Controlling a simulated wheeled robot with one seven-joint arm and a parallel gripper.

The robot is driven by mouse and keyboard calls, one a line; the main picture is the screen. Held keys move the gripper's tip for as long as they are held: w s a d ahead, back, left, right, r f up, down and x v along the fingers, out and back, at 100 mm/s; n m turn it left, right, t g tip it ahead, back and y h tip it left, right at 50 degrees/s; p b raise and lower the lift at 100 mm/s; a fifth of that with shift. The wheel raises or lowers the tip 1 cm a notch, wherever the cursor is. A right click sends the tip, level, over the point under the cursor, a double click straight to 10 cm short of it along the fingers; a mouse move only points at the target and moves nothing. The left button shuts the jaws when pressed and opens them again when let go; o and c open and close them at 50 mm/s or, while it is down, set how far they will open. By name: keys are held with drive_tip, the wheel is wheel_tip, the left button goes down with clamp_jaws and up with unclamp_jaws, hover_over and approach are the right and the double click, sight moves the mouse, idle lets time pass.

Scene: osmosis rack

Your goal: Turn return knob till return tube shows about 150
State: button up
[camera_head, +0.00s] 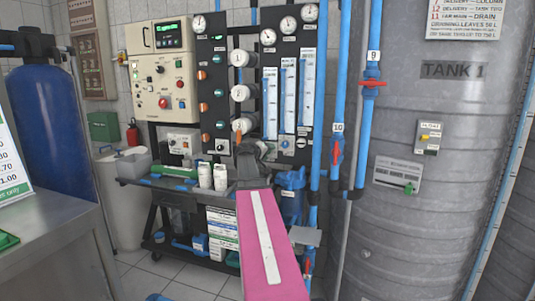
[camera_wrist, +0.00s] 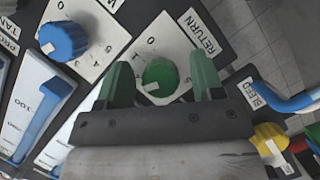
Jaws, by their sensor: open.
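The return knob (camera_wrist: 160,75) is a green round knob with a pale pointer mark, on a white dial plate labelled RETURN. My gripper (camera_wrist: 162,72) is open, with one green finger on each side of the knob. I cannot tell whether the fingers touch it. In the head view my gripper (camera_head: 252,152) is at the lower part of the black panel and hides the knob there. Tall tubes (camera_head: 288,95) with blue columns stand on the panel. In the wrist view, a scale tube (camera_wrist: 38,105) shows a 100 mark. I cannot tell which tube is return, nor read its level.
A blue knob (camera_wrist: 64,40) on its own dial is close by at upper left in the wrist view. A yellow knob (camera_wrist: 268,137) and blue pipe (camera_wrist: 290,102) are at right. A cream control box (camera_head: 160,70), white bottles (camera_head: 220,178) and Tank 1 (camera_head: 430,130) surround the panel.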

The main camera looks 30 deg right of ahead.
drive_tip(key=c, duration=0.9)
drive_tip(key=n+h, duration=0.1)
drive_tip(key=n, duration=0.2)
drive_tip(key=shift+n+h, duration=0.3)
drive_tip(key=shift+h, duration=0.1)
drive_tip(key=n+h, duration=0.1)
drive_tip(key=n, duration=0.2)
drive_tip(key=shift+n, duration=0.4)
drive_tip(key=shift+t, duration=0.3)
drive_tip(key=o, duration=0.9)
